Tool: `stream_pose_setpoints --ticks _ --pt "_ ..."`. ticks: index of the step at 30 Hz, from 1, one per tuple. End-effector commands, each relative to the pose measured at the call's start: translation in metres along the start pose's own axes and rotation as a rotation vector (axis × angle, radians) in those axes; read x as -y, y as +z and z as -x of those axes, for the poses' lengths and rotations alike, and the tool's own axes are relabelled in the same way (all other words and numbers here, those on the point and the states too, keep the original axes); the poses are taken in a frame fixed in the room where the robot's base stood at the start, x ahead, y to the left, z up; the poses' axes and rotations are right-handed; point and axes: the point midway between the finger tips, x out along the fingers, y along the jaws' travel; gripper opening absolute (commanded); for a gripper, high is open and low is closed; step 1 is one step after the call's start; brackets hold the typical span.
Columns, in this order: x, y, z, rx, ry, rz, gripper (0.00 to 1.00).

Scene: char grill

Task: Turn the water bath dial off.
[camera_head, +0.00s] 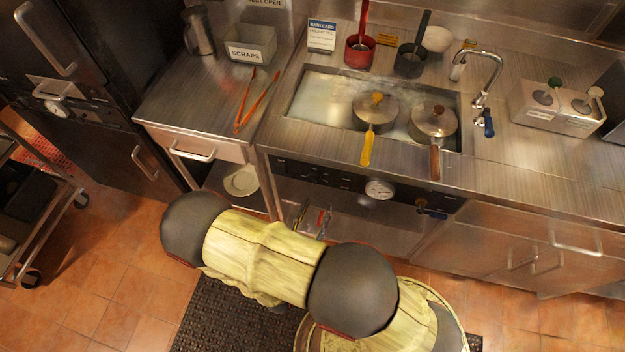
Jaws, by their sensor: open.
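The water bath (300,98) is a steel basin of cloudy water set in the counter, with two lidded pans in it. Its dark front panel (340,181) carries a round white-faced gauge (379,189) and a small valve-like knob (421,206) to the right. Dark fittings sit on the panel's left part, too small to tell which is the dial or how it is set. My arm crosses the lower middle. What look like the fingertips of my gripper (312,217) show apart just above it, below the panel's left part. The rest of my gripper is hidden.
One pan (376,107) has a yellow handle and the other (434,120) a brown handle; both handles overhang the front edge. Orange tongs (257,101) lie on the left counter. A faucet (487,77) stands right of the bath. A dark mat (215,310) covers the floor.

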Motion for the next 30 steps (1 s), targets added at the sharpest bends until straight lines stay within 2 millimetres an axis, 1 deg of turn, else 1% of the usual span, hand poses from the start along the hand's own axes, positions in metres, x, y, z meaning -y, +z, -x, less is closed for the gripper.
stream_pose_setpoints --ticks 1,2,3,5,8,11,18,24,30 --pt "-0.015 0.004 0.000 0.013 0.042 -0.017 0.42" --pt "-0.021 0.006 0.001 0.020 0.065 -0.027 0.42" --pt "-0.028 0.009 0.001 0.030 0.090 -0.037 0.42" --pt "-0.034 0.013 0.001 0.046 0.112 -0.050 0.42" --pt "-0.034 0.016 -0.003 0.054 0.110 -0.066 0.42" --pt "-0.034 0.016 -0.011 0.053 0.107 -0.066 0.42" --pt "-0.037 0.017 -0.043 0.053 0.104 -0.066 0.42" --pt "-0.039 0.019 -0.065 0.052 0.105 -0.066 0.42" --pt "-0.041 0.020 -0.075 0.052 0.107 -0.065 0.42"
